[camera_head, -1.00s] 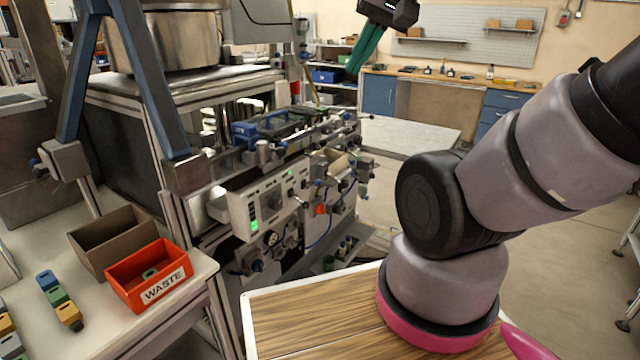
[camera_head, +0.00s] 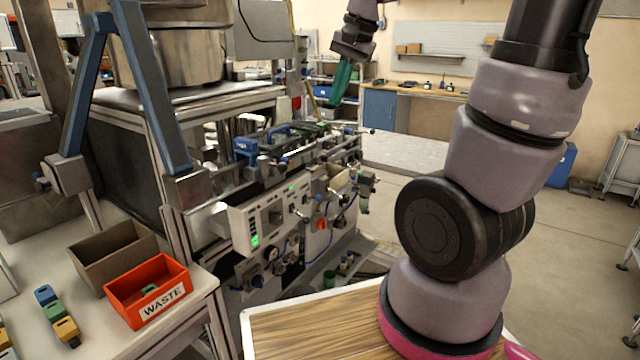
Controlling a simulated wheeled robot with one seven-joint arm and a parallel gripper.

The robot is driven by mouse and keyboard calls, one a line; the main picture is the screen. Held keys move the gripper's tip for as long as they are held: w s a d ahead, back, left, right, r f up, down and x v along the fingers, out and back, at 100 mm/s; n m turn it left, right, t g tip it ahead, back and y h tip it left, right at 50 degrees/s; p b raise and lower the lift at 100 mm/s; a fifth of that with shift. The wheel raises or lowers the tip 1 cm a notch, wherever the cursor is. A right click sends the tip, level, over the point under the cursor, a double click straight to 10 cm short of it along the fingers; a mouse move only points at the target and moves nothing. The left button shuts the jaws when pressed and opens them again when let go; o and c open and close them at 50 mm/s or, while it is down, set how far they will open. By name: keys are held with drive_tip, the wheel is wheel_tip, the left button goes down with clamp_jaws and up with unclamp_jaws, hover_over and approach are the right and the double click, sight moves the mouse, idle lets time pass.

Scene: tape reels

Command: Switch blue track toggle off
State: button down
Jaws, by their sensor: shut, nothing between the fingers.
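The machine's pale control panel (camera_head: 243,218) faces right in the head view, with a dark knob and small switches. One green light (camera_head: 254,240) glows at its lower left and another green light (camera_head: 291,188) at its upper right. The switches are too small to tell which one is the blue track toggle or how it is set. A blue part (camera_head: 246,147) sits on the track above the panel. My gripper (camera_head: 341,84) has green fingers pointing down, shut and empty. In the picture it is above and right of the panel, apart from the machine.
An orange WASTE bin (camera_head: 150,293) and a brown bin (camera_head: 112,255) stand on the left table, near several coloured blocks. Blue frame posts (camera_head: 150,95) rise left of the panel. Knobs and fittings stick out from the machine's front. Open floor lies to the right.

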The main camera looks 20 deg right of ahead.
drive_tip(key=w+f+m+g+h, duration=0.3)
drive_tip(key=w+f, duration=0.8)
drive_tip(key=f, duration=0.1)
drive_tip(key=shift+w+f, duration=0.3)
drive_tip(key=shift+f, duration=0.05)
hover_over(314, 198)
drive_tip(key=w+d, duration=0.2)
drive_tip(key=d, duration=0.1)
wheel_tip(314, 198, down, 10)
drive_tip(key=shift+s+a+f, duration=0.3)
drive_tip(key=shift+s+f, duration=0.2)
drive_tip(key=shift+f, duration=0.35)
drive_tip(key=shift+s+a+f, duration=0.3)
drive_tip(key=shift+s+f, duration=0.15)
drive_tip(key=shift+f, duration=0.35)
